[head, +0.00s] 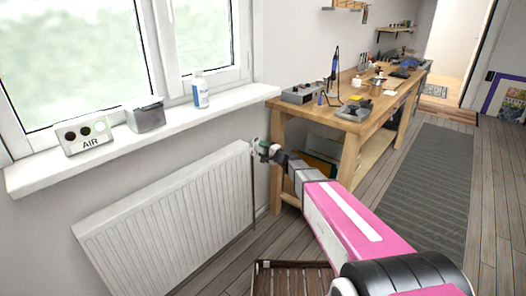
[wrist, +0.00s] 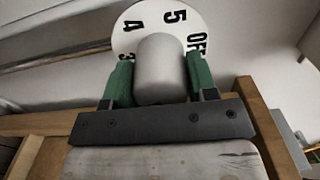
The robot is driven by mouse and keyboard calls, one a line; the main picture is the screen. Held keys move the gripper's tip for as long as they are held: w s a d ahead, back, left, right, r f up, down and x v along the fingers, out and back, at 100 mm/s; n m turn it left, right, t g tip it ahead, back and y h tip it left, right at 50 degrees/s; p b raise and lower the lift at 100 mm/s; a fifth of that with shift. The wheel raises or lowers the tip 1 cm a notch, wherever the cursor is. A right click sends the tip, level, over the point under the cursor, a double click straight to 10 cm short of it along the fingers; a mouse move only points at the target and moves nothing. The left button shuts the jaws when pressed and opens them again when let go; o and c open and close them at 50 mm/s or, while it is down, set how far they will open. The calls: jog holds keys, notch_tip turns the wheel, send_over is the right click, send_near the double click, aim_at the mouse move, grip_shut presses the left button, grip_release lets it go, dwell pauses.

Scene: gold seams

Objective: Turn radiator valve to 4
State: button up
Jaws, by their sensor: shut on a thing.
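The white radiator (head: 165,215) hangs on the wall under the window sill in the head view. My gripper (head: 263,150) is at its upper right end, where the valve is small and mostly hidden. In the wrist view, the valve's grey rounded knob (wrist: 160,62) sits between the two green fingers of my gripper (wrist: 160,78), which are shut on its sides. Behind the knob is a white dial (wrist: 150,20) with black marks 3, 4, 5 and OFF. The 5 is near the top, 4 is upper left, 3 is partly hidden. No pointer on the knob is clear.
A wooden workbench (head: 345,125) with tools stands right of the valve. The window sill (head: 130,140) above the radiator holds an AIR box (head: 84,138), a grey container (head: 146,115) and a bottle (head: 200,92). A slatted wooden thing (head: 292,280) is on the floor below my arm.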

jog(key=m, duration=0.4)
jog(key=shift+m, duration=0.3)
jog(key=m, duration=0.4)
jog(key=shift+m, duration=0.3)
jog(key=m, duration=0.4)
jog(key=shift+d, duration=0.1)
jog(key=shift+m, duration=2.1)
jog(key=o, duration=0.9)
jog(key=shift+r, duration=0.1)
jog(key=v, duration=1)
jog(key=shift+s+d, duration=0.25)
jog(key=shift+d, duration=0.1)
